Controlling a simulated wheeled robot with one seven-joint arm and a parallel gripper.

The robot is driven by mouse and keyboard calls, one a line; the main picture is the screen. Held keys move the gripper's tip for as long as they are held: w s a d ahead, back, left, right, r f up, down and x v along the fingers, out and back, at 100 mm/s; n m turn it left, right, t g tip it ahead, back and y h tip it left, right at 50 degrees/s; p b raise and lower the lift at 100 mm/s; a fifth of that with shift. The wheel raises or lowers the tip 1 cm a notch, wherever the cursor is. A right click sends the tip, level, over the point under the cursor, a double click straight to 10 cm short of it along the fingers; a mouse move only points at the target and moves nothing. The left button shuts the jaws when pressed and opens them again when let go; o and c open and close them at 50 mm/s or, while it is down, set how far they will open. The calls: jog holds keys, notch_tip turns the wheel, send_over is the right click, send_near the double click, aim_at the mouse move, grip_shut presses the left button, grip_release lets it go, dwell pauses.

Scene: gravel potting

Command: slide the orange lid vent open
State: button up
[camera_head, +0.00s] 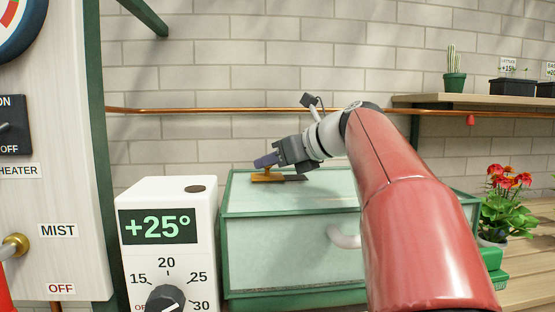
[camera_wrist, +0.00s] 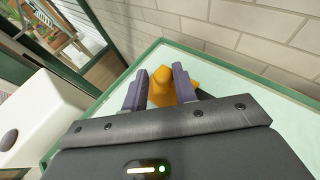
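The orange lid vent (camera_head: 267,176) lies on top of the pale, green-framed box lid (camera_head: 332,186). A dark strip (camera_head: 294,178) shows on the lid just to its right. My gripper (camera_head: 266,161) is low over the lid at the vent. In the wrist view, the two purple-grey fingers (camera_wrist: 161,79) stand one on each side of the upright part of the orange vent (camera_wrist: 160,92), and it fills the space between them. Part of the orange piece shows beyond the right finger. The lower part of the vent is hidden by my gripper.
A white thermostat box (camera_head: 168,205) reading +25° stands left of the green-framed box. A copper pipe (camera_head: 220,109) runs along the brick wall behind. A handle (camera_head: 343,237) is on the box front. Red flowers (camera_head: 507,180) stand at the right.

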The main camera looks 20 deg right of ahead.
jog(key=shift+o, duration=1.3)
jog(key=shift+p+v, duration=0.3)
jog(key=shift+v, duration=3.6)
